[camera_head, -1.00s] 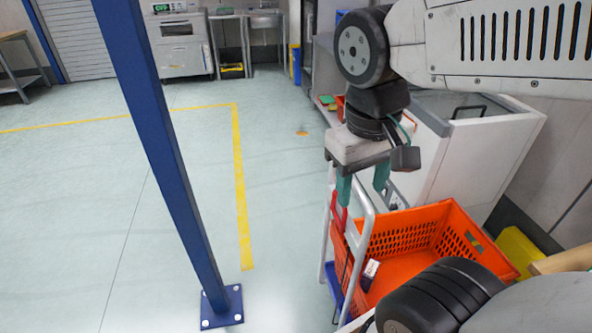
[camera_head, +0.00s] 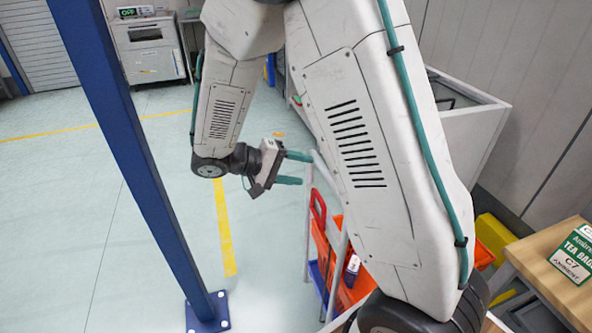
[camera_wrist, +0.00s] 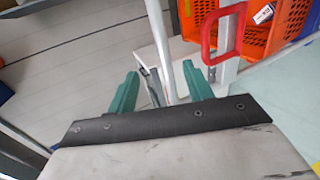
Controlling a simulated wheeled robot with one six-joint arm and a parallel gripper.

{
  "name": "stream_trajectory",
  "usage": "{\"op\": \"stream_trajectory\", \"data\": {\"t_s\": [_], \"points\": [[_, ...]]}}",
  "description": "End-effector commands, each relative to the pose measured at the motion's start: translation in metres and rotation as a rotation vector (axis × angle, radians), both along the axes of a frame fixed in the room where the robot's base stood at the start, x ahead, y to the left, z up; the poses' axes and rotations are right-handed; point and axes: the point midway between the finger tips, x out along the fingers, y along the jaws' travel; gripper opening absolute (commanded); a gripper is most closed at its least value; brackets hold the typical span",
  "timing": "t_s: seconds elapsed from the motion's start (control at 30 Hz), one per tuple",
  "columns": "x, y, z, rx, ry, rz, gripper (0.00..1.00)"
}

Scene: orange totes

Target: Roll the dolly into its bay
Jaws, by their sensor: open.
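The dolly shows its pale grey tubular handle frame (camera_head: 308,230) in the head view, largely hidden behind my arm. An orange tote (camera_head: 356,284) sits on or just behind it, partly hidden. My gripper (camera_head: 305,169) has its two teal fingers apart, near the top of the handle frame. In the wrist view, a grey handle tube (camera_wrist: 159,45) appears between the spread fingers of my gripper (camera_wrist: 162,80); contact cannot be told. A red handle (camera_wrist: 222,36) stands to the right, before the orange tote (camera_wrist: 283,32). I cannot make out which floor area is the bay.
A blue post (camera_head: 135,160) with a bolted base plate stands at left. Yellow floor lines (camera_head: 224,235) mark the open floor. At right are a wooden table (camera_head: 545,270) with a green-and-white tea box (camera_head: 575,252) and a white cabinet (camera_head: 465,140).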

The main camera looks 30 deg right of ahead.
Motion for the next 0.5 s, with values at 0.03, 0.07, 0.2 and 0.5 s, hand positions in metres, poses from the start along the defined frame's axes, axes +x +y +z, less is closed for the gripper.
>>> {"op": "stream_trajectory", "data": {"t_s": [0.03, 0.07, 0.2, 0.5], "points": [[0.003, 0.000, -0.004, -0.013, 0.001, 0.007, 0.51], [0.004, 0.000, -0.006, -0.019, -0.001, 0.010, 0.51], [0.004, -0.007, -0.010, -0.030, -0.005, 0.011, 0.51], [-0.007, -0.041, -0.024, -0.027, -0.004, 0.009, 0.51]]}}
